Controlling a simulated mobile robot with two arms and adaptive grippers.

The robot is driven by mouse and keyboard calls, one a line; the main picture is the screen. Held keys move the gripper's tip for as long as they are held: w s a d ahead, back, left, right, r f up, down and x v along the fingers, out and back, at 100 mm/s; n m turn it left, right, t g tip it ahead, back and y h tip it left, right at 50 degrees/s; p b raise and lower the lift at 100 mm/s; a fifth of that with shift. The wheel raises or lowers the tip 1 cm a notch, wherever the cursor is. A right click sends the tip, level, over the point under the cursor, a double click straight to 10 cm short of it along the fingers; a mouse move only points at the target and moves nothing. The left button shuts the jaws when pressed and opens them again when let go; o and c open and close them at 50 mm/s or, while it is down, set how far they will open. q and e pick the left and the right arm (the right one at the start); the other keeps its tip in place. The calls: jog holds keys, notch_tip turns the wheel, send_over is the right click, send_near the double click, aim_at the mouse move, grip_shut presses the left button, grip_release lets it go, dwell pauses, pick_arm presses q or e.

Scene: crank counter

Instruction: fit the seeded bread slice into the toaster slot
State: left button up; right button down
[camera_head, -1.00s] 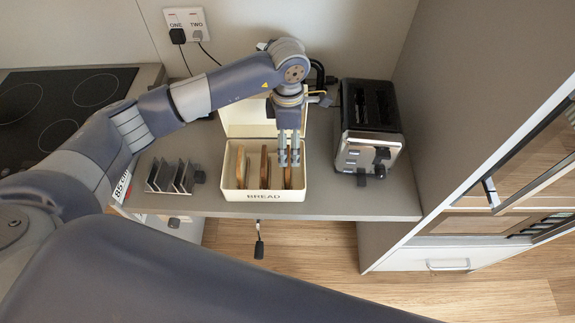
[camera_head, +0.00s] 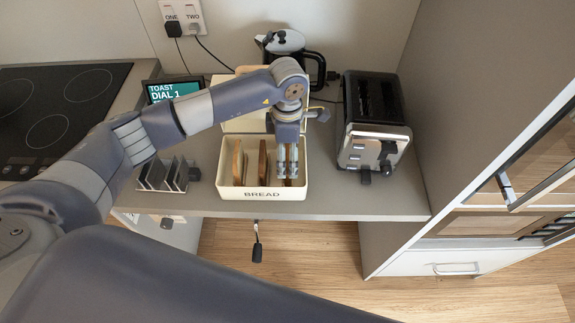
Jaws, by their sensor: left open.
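The cream bread bin (camera_head: 229,194), marked BREAD, stands open on the counter with several upright slices in it. One slice (camera_head: 237,162) is at the left, and a browner slice (camera_head: 263,162) is near the middle. My left gripper (camera_head: 287,177) points down into the right part of the bin, open, with its fingers at another slice (camera_head: 287,183) that they mostly hide. I cannot tell which slice is seeded. The toaster (camera_head: 372,126) stands right of the bin, with dark slots on top and controls on its front. My right gripper is not in view.
A metal rack (camera_head: 163,174) stands left of the bin. A kettle (camera_head: 285,43) stands behind my arm, and a screen (camera_head: 172,90) reads TOAST DIAL 1. A tall cabinet (camera_head: 455,110) borders the toaster's right. A crank handle (camera_head: 257,252) hangs below the counter's front edge.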

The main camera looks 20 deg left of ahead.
pick_arm(q)
jog(key=c, duration=0.6)
jog(key=shift+o, duration=0.2)
jog(key=shift+r, duration=0.15)
jog(key=shift+r+p, duration=2.3)
jog(key=shift+r, duration=1.95)
jog(key=shift+s, duration=0.1)
